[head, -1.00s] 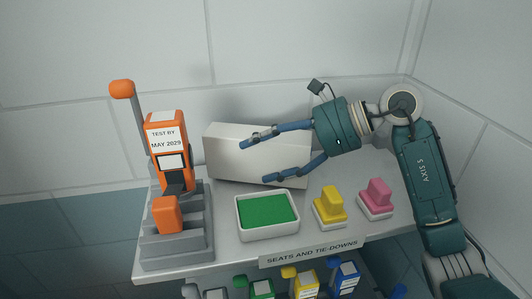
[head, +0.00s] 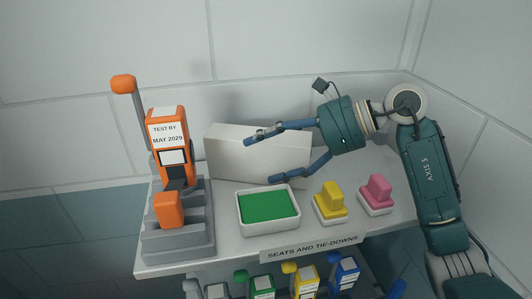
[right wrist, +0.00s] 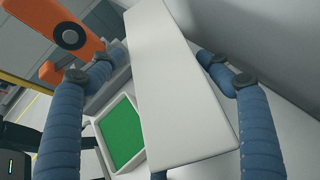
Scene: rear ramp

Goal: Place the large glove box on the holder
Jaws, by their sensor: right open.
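A large white box (head: 228,150), which looks like the glove box, lies long side across the back of the shelf, slightly tilted in the picture. My right gripper (head: 250,160) is open in front of it, its two blue fingers reaching left across the box's face. In the right wrist view the white box (right wrist: 178,90) runs between the spread fingers of the right gripper (right wrist: 158,65), with gaps at both sides. A white tray with a green pad (head: 267,207) stands in front of the box. I cannot tell which thing is the holder. My left gripper is out of view.
A grey stepped stand (head: 180,235) with an orange tagged device (head: 167,145) is at the left. A yellow block (head: 329,200) and a pink block (head: 376,192) sit right of the tray. Walls close in behind and at right. Several coloured items hang below the shelf label (head: 312,247).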

